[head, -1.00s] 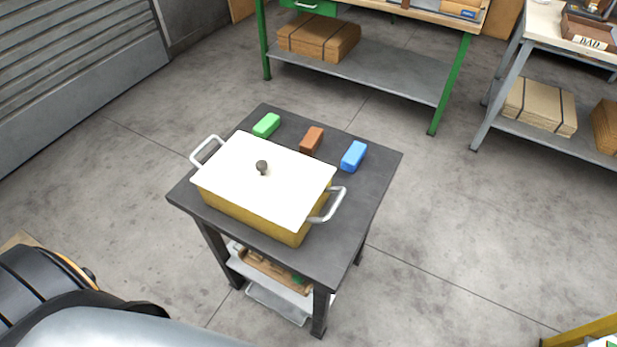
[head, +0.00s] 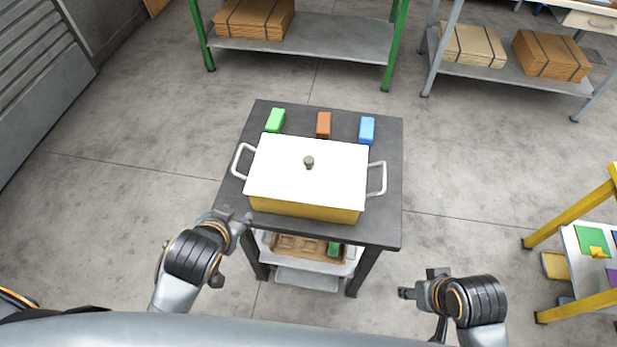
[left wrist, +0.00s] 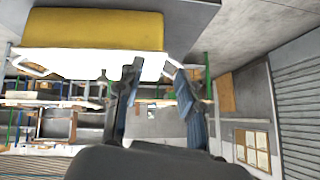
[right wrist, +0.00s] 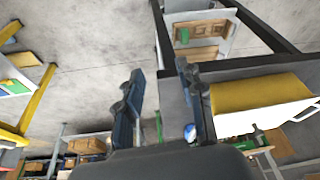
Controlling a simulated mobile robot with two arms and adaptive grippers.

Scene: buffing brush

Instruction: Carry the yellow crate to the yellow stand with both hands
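The yellow crate (head: 305,208) has a white lid with a dark knob and a silver handle at each end. It sits on a dark cart (head: 385,220). My left gripper (head: 243,222) is near the cart's front left edge, below the left handle (head: 238,160). In the left wrist view its fingers (left wrist: 160,88) are apart and the crate (left wrist: 90,30) shows beyond them. My right gripper (head: 408,290) is off the cart's front right corner, apart from the right handle (head: 383,180). Its fingers (right wrist: 163,100) are apart and empty. The yellow stand (head: 580,228) is at the right edge.
Green (head: 275,120), brown (head: 323,125) and blue (head: 367,130) blocks lie behind the crate. A tray (head: 305,250) is on the cart's lower shelf. Benches with cardboard stacks (head: 255,18) stand at the back. Open floor (head: 465,200) lies between cart and stand.

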